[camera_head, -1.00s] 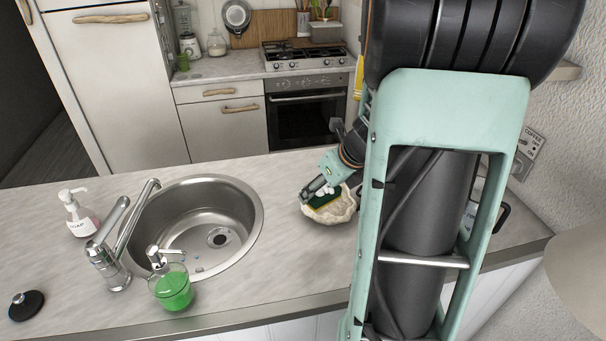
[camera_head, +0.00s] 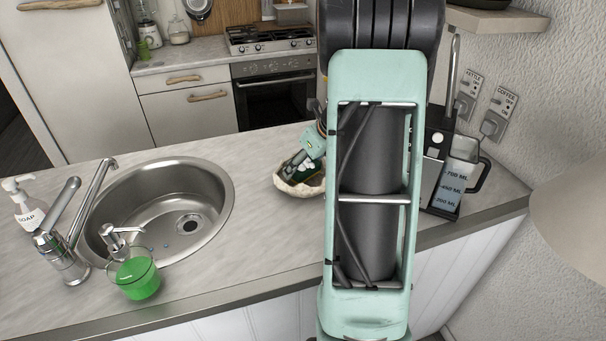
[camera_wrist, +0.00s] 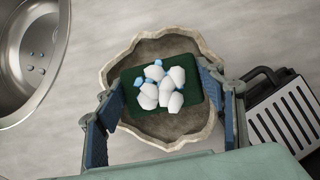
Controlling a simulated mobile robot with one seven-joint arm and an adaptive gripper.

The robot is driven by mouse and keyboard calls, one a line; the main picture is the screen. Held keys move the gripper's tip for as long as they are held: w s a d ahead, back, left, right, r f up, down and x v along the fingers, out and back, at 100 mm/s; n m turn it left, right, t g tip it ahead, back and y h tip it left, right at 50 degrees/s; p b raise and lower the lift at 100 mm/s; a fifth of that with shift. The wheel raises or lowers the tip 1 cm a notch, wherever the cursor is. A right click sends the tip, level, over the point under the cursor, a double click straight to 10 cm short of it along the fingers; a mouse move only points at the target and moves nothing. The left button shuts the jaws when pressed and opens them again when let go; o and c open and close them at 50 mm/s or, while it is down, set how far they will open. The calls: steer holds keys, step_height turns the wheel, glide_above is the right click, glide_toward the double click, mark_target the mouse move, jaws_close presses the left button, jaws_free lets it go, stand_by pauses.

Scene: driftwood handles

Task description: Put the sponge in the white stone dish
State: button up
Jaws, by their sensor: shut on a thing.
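The white stone dish (camera_head: 287,186) stands on the counter to the right of the sink, and its rough rim (camera_wrist: 190,44) rings the wrist view. The sponge shows its dark green face (camera_wrist: 135,100) in the wrist view, with white and pale blue blobs on it, over the dish's opening. My gripper (camera_wrist: 165,98) is shut on the sponge, one finger at its left end and one at its right. In the head view my gripper (camera_head: 297,163) is at the dish, partly hidden by my arm. I cannot tell whether the sponge touches the dish's floor.
The steel sink (camera_head: 160,215) lies left of the dish, with a tap (camera_head: 62,240), a green soap dispenser (camera_head: 135,275) and a white soap bottle (camera_head: 27,208). A coffee maker with a jug (camera_head: 455,180) stands right of my arm. Counter between sink and dish is clear.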

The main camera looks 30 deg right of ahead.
steer(key=shift+f, duration=0.5)
steer(key=shift+f+b, duration=0.2)
steer(key=shift+b, duration=0.1)
steer(key=o, duration=0.7)
steer(key=shift+r, duration=0.1)
steer(key=shift+r, duration=0.3)
steer(key=p+v, duration=0.1)
steer(key=v, duration=1)
steer(key=shift+s+r, duration=0.25)
